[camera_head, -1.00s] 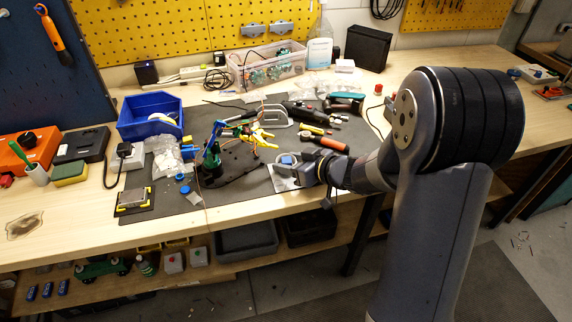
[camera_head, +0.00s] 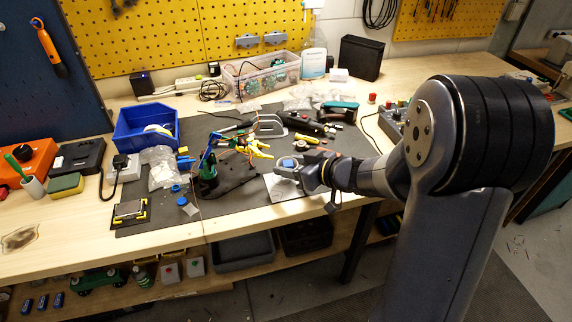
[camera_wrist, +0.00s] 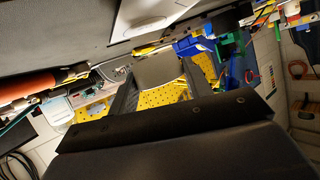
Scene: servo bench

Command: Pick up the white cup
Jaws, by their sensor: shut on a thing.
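My gripper (camera_head: 290,167) is near the front edge of the bench, over a white plate (camera_head: 285,189). In the wrist view, my gripper's dark fingers (camera_wrist: 162,85) are closed on a pale grey-white thing (camera_wrist: 158,67). It looks cup-like, but it is shaded and partly hidden by the fingers. In the head view it is small, with a blue patch showing at its top. A white cup (camera_head: 32,188) with a green-handled brush in it stands upright at the far left of the bench, apart from my gripper.
A small robot arm (camera_head: 208,172) with yellow claws stands left of my gripper on the dark mat (camera_head: 158,220). A blue bin (camera_head: 133,138) and a clear tub (camera_head: 250,85) are behind. Screwdrivers and tools (camera_head: 310,126) lie beyond my gripper.

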